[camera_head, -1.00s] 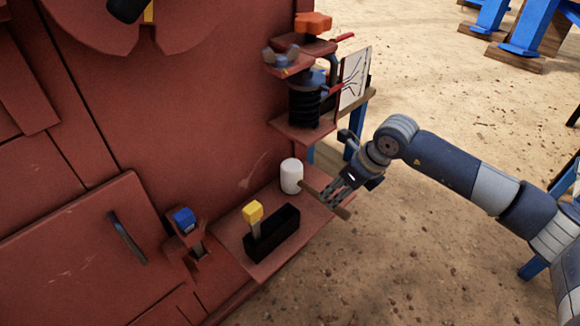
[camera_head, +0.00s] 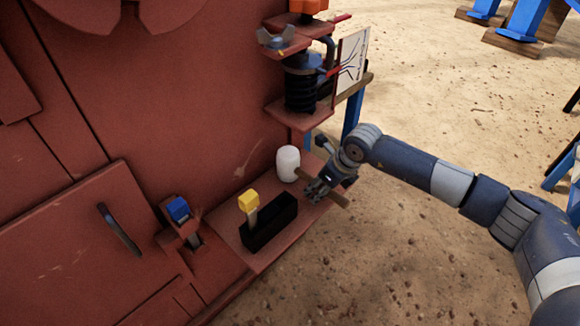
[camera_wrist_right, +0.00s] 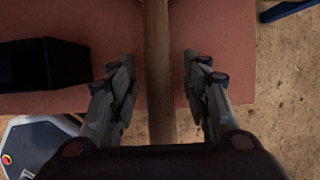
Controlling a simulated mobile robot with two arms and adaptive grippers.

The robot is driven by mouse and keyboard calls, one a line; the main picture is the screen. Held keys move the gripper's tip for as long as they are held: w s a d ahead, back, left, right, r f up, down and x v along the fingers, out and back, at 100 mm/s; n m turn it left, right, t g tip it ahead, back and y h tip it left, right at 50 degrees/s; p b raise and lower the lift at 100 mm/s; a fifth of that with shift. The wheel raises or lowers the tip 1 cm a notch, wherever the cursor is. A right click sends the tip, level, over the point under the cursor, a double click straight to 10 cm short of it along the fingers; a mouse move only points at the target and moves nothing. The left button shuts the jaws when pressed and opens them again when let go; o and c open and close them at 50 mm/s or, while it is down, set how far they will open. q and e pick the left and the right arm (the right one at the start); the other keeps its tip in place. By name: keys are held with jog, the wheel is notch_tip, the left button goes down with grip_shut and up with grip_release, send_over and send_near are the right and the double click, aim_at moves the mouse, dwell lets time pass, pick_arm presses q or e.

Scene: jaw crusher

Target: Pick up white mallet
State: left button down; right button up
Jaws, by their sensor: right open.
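The white mallet (camera_head: 288,164) lies on a red shelf (camera_head: 226,229) fixed to the red machine. Its white head is at the left and its wooden handle (camera_head: 338,198) points right and toward the front, past the shelf edge. My right gripper (camera_head: 316,190) is over the handle. In the right wrist view the handle (camera_wrist_right: 158,75) runs between the two open fingers (camera_wrist_right: 158,85), with a gap on both sides. The mallet head is outside the wrist view. My left gripper is not in view.
A black block (camera_head: 270,226) with a yellow-topped handle (camera_head: 248,201) stands on the same shelf, left of the mallet. A blue-topped lever (camera_head: 178,210) is farther left. A smaller shelf (camera_head: 300,113) with a black spring is above. Sandy ground lies right.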

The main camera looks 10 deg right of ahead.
jog(key=shift+f, duration=0.25)
grip_shut()
jog(key=shift+w+r, duration=0.1)
jog(key=shift+r, duration=0.05)
